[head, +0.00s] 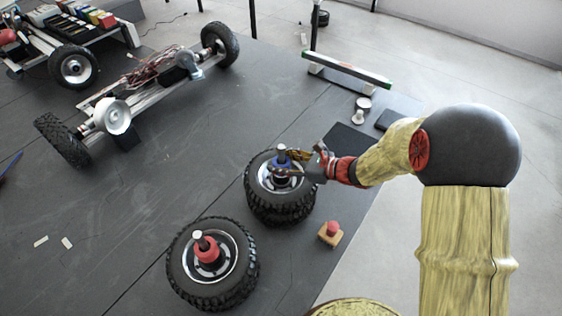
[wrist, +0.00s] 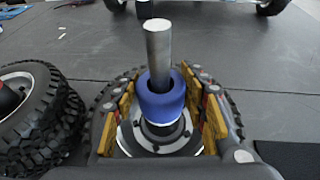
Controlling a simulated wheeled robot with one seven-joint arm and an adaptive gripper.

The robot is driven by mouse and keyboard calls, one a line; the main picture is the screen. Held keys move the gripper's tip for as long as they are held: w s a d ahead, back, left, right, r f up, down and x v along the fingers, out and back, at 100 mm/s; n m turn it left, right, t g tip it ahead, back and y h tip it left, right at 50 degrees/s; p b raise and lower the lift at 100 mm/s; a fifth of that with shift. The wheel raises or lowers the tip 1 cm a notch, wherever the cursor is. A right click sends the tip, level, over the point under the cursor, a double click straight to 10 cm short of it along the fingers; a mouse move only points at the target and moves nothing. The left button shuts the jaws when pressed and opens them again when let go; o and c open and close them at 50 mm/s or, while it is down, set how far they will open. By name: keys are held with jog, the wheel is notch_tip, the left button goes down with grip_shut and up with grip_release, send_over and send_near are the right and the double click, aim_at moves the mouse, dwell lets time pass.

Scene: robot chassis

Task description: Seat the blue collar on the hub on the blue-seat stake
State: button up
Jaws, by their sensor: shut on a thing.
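The blue collar (head: 281,164) is around the upright metal stake (head: 282,149) at the middle of the farther wheel stack. In the wrist view the collar (wrist: 162,97) circles the stake (wrist: 158,50), just above the dark centre of the silver hub (wrist: 160,136). I cannot tell whether it touches the hub. My gripper (head: 289,164) reaches in from the right and is shut on the collar. In the wrist view its yellow-padded fingers (wrist: 163,92) stand on both sides of it. The lower part of the hub is partly hidden by the gripper.
A nearer wheel stack (head: 188,294) carries a red collar (head: 207,250) around its own stake. A wooden block with a red knob (head: 331,233) lies beside the stacks. A wheeled chassis (head: 150,92) stands at the back left. The dark floor between is mostly clear.

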jog(key=shift+s+f+b, duration=0.1)
jog(key=shift+f+b, duration=0.3)
jog(key=shift+f, duration=0.25)
jog(key=o, duration=1.2)
jog(key=shift+o, duration=0.2)
jog(key=shift+d+r, duration=0.1)
jog(key=v, duration=1.1)
jog(key=shift+s+d+r, duration=0.1)
jog(key=shift+d, duration=0.3)
